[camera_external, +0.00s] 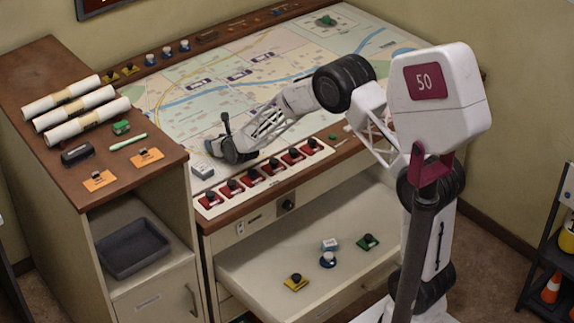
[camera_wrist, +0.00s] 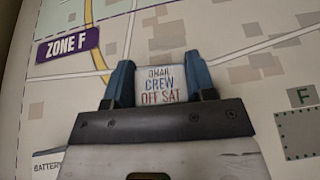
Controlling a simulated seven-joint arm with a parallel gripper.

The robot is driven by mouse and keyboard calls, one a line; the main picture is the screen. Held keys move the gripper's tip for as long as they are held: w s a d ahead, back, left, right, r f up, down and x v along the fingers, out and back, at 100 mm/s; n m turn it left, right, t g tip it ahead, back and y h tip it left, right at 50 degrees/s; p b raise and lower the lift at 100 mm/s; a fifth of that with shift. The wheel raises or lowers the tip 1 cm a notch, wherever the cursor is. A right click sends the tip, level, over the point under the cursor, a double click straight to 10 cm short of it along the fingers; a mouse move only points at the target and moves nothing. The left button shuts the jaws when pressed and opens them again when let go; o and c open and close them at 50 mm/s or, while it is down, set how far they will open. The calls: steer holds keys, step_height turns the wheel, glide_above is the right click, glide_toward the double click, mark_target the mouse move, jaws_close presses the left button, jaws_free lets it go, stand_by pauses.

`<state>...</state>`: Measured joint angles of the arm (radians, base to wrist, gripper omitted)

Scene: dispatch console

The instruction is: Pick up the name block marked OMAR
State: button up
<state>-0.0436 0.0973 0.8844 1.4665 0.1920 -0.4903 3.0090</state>
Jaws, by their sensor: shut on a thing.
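In the wrist view a small white block (camera_wrist: 161,90) sits between the two blue fingers of my gripper (camera_wrist: 160,74). Its face reads OMAR, CREW, OFF SAT in dark, blue and red letters. The fingers are shut on its two sides. In the external view my gripper (camera_external: 217,147) is low over the left front part of the map table (camera_external: 180,115). The held block is mostly hidden there. I cannot tell whether it touches the map.
Another pale block (camera_external: 203,171) lies at the map's left front corner. A row of red switches (camera_external: 254,177) lines the front edge. The open drawer (camera_external: 255,270) holds a white block (camera_external: 330,244) and several coloured pieces. Paper rolls (camera_external: 75,105) lie on the left cabinet.

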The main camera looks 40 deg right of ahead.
step_height(320, 180, up, 10)
steer(key=shift+f, duration=0.1)
stand_by(0.5)
